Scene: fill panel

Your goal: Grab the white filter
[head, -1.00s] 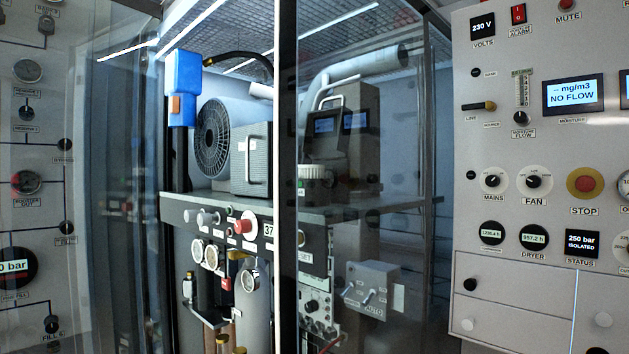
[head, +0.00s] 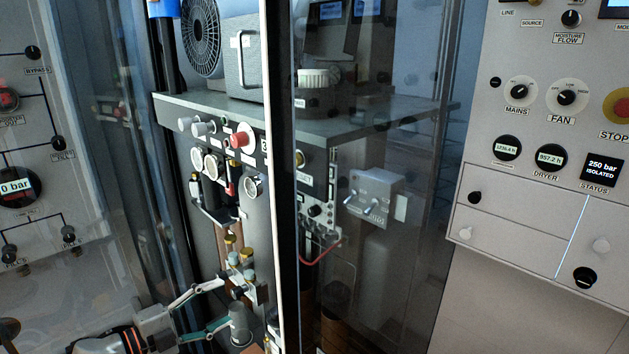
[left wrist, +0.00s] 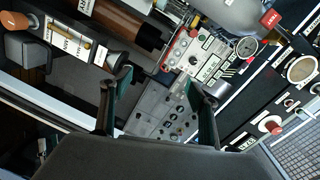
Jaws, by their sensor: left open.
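My left gripper (head: 228,302) comes in at the lower left of the head view. It is open with its two green-grey fingers spread in front of the cabinet's lower part. In the left wrist view the open fingers (left wrist: 160,84) have nothing gripped between them; a grey panel with dials (left wrist: 165,115) lies beyond. I cannot tell for sure which thing is the white filter. A pale grey cylinder (left wrist: 232,12) shows at the top of the left wrist view, beyond the fingers. A small grey cylinder (head: 240,324) is beside the lower fingertip in the head view; contact is unclear.
The cabinet's shelf (head: 225,112) carries a fan unit (head: 203,38) and a grey box (head: 243,60). A white upright frame edge (head: 270,180) and glass panes stand close right of my gripper. A wall panel (head: 22,120) is at left, a control panel (head: 545,200) at right.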

